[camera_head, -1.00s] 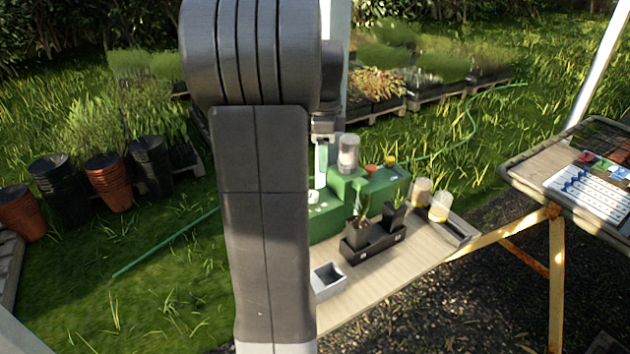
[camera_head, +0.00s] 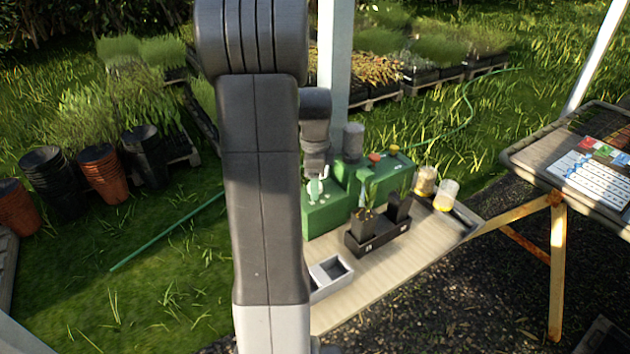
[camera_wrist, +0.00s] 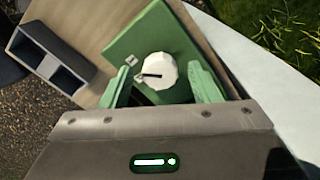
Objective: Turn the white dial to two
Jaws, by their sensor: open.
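The white dial (camera_wrist: 158,71) sits on the face of the green machine (camera_wrist: 130,38) in the wrist view. It is round with a ridged edge and a dark pointer mark toward its left. A small white label (camera_wrist: 131,60) is beside it; its marking is too small to read. My gripper (camera_wrist: 160,84) is open, with its green fingers on the left and right of the dial; I cannot tell whether they touch it. In the head view my gripper (camera_head: 316,188) is at the front of the green machine (camera_head: 325,215), and my arm hides part of it.
A grey two-compartment tray (camera_head: 330,274) and a black planter box (camera_head: 375,238) with pots stand on the wooden table (camera_head: 385,268). A white post (camera_head: 335,70) rises behind the machine.

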